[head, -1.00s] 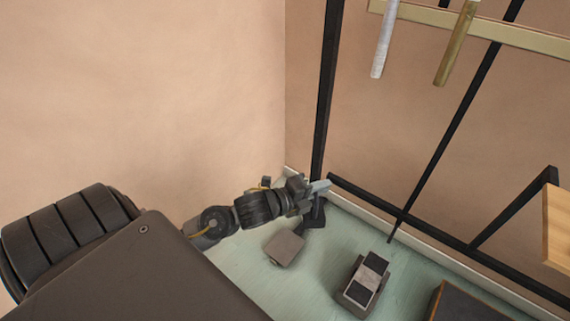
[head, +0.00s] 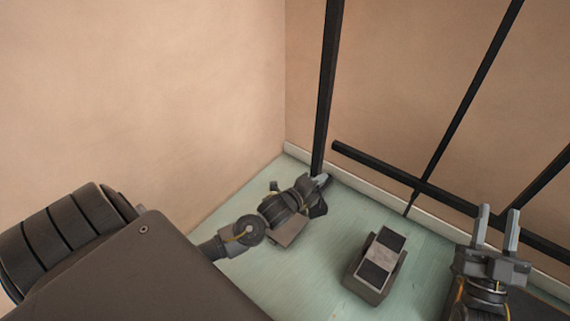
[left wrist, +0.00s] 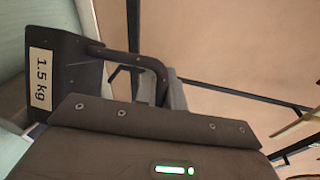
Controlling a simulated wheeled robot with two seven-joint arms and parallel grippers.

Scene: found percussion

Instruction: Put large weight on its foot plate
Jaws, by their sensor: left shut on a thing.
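My left gripper (head: 322,183) is shut on the large weight's bent dark handle (left wrist: 140,66), low beside the black stand leg. The weight (left wrist: 65,85) is a dark block with a white "1.5 kg" label in the left wrist view. In the head view a dark shape (head: 319,208) just under the gripper appears to be it, mostly hidden. A flat grey-brown plate (head: 284,238) lies on the floor partly under my left arm; I cannot tell whether it is the foot plate. My right gripper (head: 497,226) is open and empty at the right.
A black stand frame (head: 327,90) rises close behind the left gripper, with a low rail (head: 440,193) along the wall. A block with black pads and a grey middle (head: 383,256) sits on the pale green floor (head: 305,270). Clear floor lies between it and the plate.

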